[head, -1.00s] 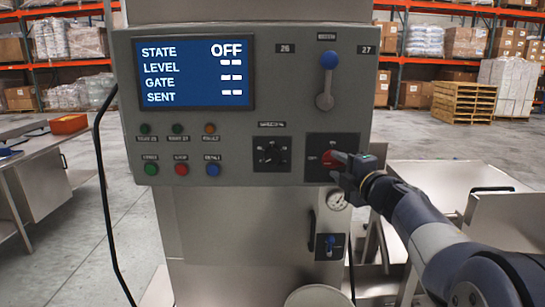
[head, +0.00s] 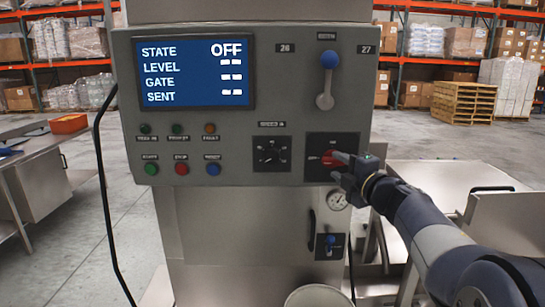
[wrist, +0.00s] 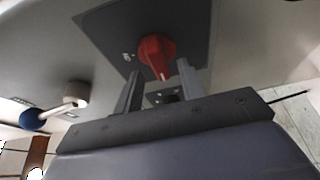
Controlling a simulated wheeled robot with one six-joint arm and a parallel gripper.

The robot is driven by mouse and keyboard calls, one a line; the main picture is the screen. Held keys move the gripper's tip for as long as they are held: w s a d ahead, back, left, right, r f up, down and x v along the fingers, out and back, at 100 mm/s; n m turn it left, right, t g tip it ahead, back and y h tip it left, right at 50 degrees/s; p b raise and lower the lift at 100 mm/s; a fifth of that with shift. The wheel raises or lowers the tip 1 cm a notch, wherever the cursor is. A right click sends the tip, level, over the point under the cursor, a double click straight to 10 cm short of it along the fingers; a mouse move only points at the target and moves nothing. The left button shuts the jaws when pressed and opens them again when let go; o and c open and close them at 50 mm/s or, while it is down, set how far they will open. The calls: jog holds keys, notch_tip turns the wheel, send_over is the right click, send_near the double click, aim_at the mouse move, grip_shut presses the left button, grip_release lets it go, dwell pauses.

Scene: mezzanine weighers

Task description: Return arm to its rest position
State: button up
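My gripper (head: 337,167) is at the lower right of the grey control panel (head: 225,120), in front of the red rotary switch (head: 327,159). In the wrist view my gripper (wrist: 160,72) has its two fingers apart with nothing between them. The red switch (wrist: 156,54) shows just beyond the fingertips, on its dark plate. A small gap seems to lie between fingers and knob. My arm reaches in from the lower right. The screen (head: 195,73) reads STATE OFF, with dashes for level, gate and sent.
A blue-tipped lever (head: 328,80) stands above the switch, and a black dial (head: 271,154) is to its left. A gauge (head: 337,201) and small blue valve handle (head: 331,240) sit below. Steel tables flank the machine. A white bucket (head: 316,296) is at the bottom.

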jog(key=shift+x, duration=1.05)
jog(key=shift+d+f+m+b, duration=0.1)
jog(key=shift+f+m+b, duration=0.3)
jog(key=shift+b, duration=0.35)
jog(key=shift+s+m+t+b, duration=0.2)
jog(key=shift+m+t+b, duration=0.2)
jog(key=shift+m+b, duration=0.1)
jog(key=m+t+b, duration=0.1)
jog(key=m+b, duration=0.1)
jog(key=m, duration=0.1)
jog(key=shift+r+m+t+b, duration=0.2)
jog(key=shift+m+t+b, duration=0.2)
jog(key=shift+m+b, duration=0.45)
jog(key=shift+r+m, duration=0.1)
jog(key=shift+m, duration=0.15)
